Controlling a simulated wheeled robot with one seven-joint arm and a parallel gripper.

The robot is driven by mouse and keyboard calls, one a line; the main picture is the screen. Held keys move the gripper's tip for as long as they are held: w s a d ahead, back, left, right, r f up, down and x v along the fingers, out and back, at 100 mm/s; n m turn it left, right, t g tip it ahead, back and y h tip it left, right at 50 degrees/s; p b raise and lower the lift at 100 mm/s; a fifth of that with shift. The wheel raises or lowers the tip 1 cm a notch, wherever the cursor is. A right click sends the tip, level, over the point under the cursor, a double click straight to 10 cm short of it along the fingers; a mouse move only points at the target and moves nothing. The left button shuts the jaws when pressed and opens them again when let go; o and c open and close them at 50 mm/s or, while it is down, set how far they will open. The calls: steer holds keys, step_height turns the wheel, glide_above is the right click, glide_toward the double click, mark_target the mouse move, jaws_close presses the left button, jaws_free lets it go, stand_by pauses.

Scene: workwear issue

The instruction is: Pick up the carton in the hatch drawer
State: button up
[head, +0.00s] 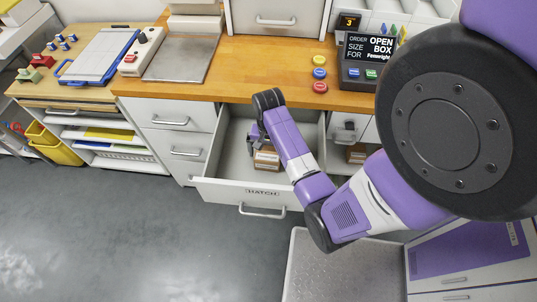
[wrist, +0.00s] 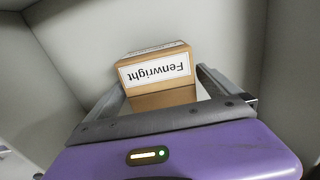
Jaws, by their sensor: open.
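The carton (head: 266,158) is a small brown box in the open hatch drawer (head: 235,187). In the head view my arm and gripper partly cover it. In the wrist view the carton (wrist: 156,72) has a white label reading "Fenwright", upside down in the picture. My gripper (wrist: 165,85) is open, with one finger on each side of the carton in the picture. I cannot tell whether the fingers touch it. In the head view my gripper (head: 258,140) reaches down into the drawer.
The wooden counter (head: 255,62) runs behind the drawer, with a display (head: 370,50) reading "ORDER OPEN, SIZE BOX, FOR Fenwright". Colored buttons (head: 319,73) stand beside it. Another brown box (head: 357,153) sits in an opening to the right. The drawer walls surround my gripper closely.

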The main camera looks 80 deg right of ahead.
steer(key=shift+f, duration=0.9)
steer(key=shift+c, duration=0.2)
steer(key=c, duration=1.5)
steer(key=shift+r, duration=0.15)
